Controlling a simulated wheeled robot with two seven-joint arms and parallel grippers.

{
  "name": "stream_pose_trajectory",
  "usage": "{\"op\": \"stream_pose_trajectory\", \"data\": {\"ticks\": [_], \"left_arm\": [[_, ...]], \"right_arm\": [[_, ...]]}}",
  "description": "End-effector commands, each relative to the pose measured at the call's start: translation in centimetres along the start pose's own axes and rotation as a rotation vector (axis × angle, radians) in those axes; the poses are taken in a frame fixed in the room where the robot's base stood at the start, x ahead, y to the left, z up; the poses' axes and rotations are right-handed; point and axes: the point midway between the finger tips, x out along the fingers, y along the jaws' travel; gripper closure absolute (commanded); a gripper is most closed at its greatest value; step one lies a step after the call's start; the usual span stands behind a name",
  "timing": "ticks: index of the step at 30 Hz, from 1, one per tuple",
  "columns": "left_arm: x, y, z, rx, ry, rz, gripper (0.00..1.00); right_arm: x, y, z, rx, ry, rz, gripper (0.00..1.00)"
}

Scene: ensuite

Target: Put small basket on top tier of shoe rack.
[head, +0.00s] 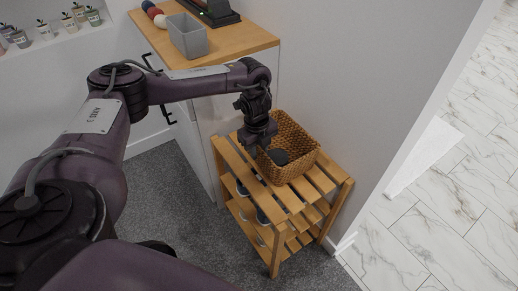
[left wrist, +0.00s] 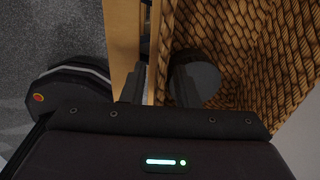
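The small woven basket (head: 304,155) sits on the top tier of the wooden shoe rack (head: 330,183), toward its back and wall side. A dark round item (head: 278,157) lies in it. My left gripper (head: 262,152) points down at the basket's near left rim. In the left wrist view, its two fingers (left wrist: 160,88) stand apart, one outside the basket wall (left wrist: 230,35) and one inside. The wall runs between them, and I see no firm closing on it. Rack slats (left wrist: 125,40) show under the outer finger. My right gripper is not in view.
A wooden-topped cabinet (head: 246,38) with a grey bin (head: 187,37) stands behind the rack. Lower tiers hold several pale and dark items (head: 243,188). A wall is close on the rack's right. Grey carpet (head: 185,225) is clear on the left.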

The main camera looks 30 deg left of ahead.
Motion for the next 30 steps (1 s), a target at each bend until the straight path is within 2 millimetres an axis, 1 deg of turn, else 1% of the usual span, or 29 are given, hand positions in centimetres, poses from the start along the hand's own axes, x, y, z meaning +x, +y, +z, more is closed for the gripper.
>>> {"op": "stream_pose_trajectory", "data": {"ticks": [8,11,14,17,20,21,24,27,30], "left_arm": [[-0.1,0.0,0.0,0.000,0.000,0.000,0.70],[-0.6,-0.1,0.0,0.001,0.000,-0.001,0.70],[-1.9,-0.1,0.0,0.000,0.000,-0.003,0.70],[-4.0,-0.1,0.0,0.000,-0.001,-0.004,0.70],[-6.3,-0.1,0.0,0.001,-0.001,-0.005,0.70],[-7.3,-0.2,0.0,0.001,-0.001,-0.005,0.70],[-9.5,-0.1,0.0,0.001,-0.002,-0.004,0.70],[-11.0,-0.1,0.0,0.000,-0.002,-0.002,0.70],[-11.8,-0.1,0.0,0.001,-0.002,-0.001,0.70]], "right_arm": [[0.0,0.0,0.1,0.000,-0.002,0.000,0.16],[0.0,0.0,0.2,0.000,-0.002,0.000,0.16],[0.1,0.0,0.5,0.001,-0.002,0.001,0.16],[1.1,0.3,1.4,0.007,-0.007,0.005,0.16],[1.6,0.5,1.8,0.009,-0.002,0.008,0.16],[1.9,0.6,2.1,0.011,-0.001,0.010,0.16],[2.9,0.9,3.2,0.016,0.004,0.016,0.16],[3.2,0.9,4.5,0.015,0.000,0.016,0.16],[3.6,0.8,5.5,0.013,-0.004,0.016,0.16]]}}
